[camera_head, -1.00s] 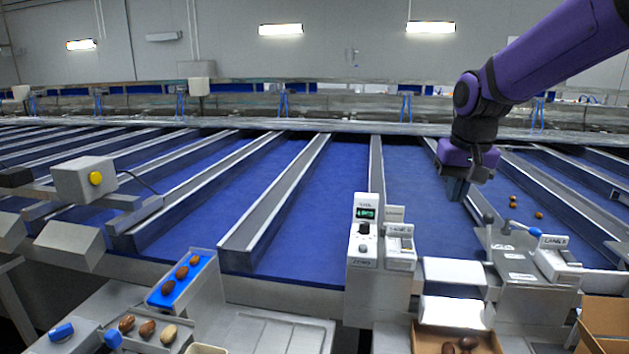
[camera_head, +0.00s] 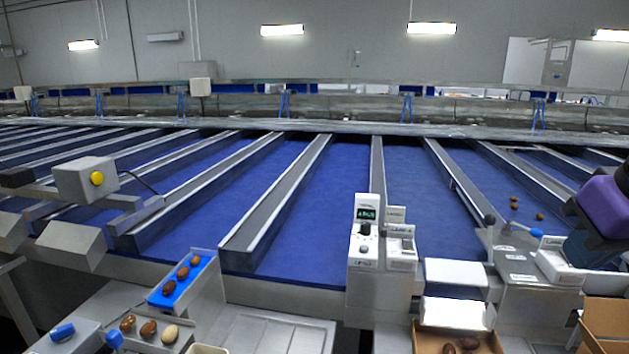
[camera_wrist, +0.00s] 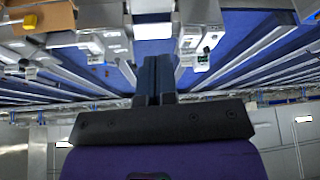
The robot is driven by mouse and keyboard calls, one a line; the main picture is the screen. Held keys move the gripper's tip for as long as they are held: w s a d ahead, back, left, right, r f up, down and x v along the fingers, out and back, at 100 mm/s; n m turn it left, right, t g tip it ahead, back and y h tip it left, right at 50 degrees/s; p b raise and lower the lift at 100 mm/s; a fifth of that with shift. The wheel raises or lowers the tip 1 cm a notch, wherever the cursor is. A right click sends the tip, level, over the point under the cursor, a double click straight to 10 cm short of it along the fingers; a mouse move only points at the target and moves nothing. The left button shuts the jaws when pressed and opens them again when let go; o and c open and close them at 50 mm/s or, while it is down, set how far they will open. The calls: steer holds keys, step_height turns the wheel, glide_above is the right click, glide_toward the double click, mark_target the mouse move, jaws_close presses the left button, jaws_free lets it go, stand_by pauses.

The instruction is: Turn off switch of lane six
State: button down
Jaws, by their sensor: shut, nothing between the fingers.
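A white lane switch box (camera_head: 400,250) stands beside the control unit with a green display (camera_head: 366,235) at the center. Its small label is too blurred to read surely. A second lane switch box (camera_head: 560,268) sits at the right, with a label I cannot read surely. My gripper (camera_head: 588,250) is at the right edge of the head view, in front of and partly over that right box. In the wrist view, which is upside down, my gripper (camera_wrist: 155,72) has its dark fingers together and empty. The switch positions are too small to tell.
A lever with a blue knob (camera_head: 536,232) stands by the right box. A cardboard box (camera_head: 606,322) lies at lower right, and another holding dates (camera_head: 425,342) at lower center. Blue lanes with metal dividers (camera_head: 280,190) extend behind. A blue tray of dates (camera_head: 165,302) is at left.

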steer(key=shift+s+f, duration=0.15)
steer(key=shift+s, duration=0.25)
steer(key=shift+w, duration=0.1)
steer(key=w+r+g, duration=0.1)
steer(key=w+r, duration=0.3)
steer(key=w, duration=0.6)
steer(key=m+g, duration=0.2)
steer(key=g, duration=0.2)
glide_above(408, 240)
step_height(408, 240, down, 10)
steer(key=f, duration=0.1)
steer(key=shift+r, duration=0.25)
steer(key=shift+f, duration=0.1)
step_height(408, 240, down, 14)
steer(key=shift+r, duration=0.1)
